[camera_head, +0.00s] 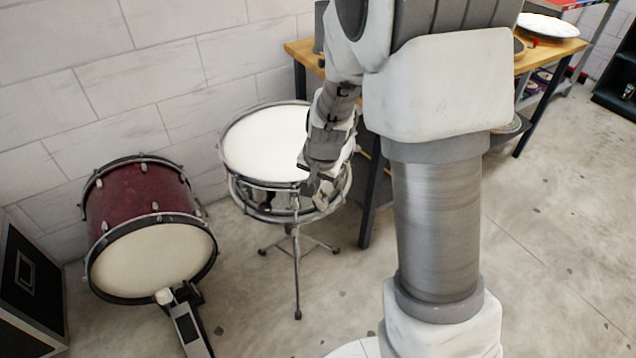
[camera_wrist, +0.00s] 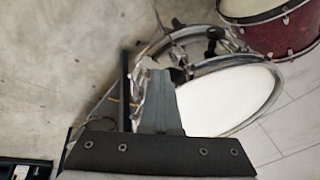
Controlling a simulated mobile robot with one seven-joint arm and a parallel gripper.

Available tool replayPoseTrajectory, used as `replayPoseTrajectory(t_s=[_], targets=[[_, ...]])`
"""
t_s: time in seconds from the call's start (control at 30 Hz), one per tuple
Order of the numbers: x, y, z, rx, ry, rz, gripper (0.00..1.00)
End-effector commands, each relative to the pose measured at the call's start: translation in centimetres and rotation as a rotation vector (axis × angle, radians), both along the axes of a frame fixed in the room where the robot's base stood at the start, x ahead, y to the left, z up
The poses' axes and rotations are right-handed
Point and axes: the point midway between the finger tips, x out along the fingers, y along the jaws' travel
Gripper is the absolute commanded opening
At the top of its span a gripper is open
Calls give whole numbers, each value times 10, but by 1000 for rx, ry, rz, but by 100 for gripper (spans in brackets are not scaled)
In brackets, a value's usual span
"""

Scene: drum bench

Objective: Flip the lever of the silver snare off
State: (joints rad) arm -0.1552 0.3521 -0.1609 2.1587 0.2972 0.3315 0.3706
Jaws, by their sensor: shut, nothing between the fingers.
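The silver snare (camera_head: 265,140), with a white head and a chrome shell, stands on a tripod stand (camera_head: 296,262) by the wall. My gripper (camera_head: 313,188) is at its near right side, close to the rim; I cannot tell whether it touches. In the wrist view the shut, empty fingers (camera_wrist: 158,78) overlap the edge of the snare (camera_wrist: 232,98). Small dark and chrome fittings show on the snare's side there, but I cannot make out which is the lever; in the head view my gripper and forearm cover part of that side.
A red bass drum (camera_head: 150,225) with a pedal (camera_head: 187,325) sits left of the snare, and shows at the top right of the wrist view (camera_wrist: 290,32). A black case (camera_head: 25,285) is at far left. A wooden bench (camera_head: 300,50) stands behind, its dark leg close to the snare. Floor in front is clear.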

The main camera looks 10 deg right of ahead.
Motion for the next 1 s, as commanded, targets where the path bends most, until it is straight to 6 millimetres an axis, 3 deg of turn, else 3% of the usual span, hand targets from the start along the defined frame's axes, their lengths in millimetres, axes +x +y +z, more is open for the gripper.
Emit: replayPoseTrajectory(t_s=[0.4, 1.0], targets=[[3, 9, -5, 1, -1, 0, 0], [8, -6, -7, 1, 0, 0, 0]])
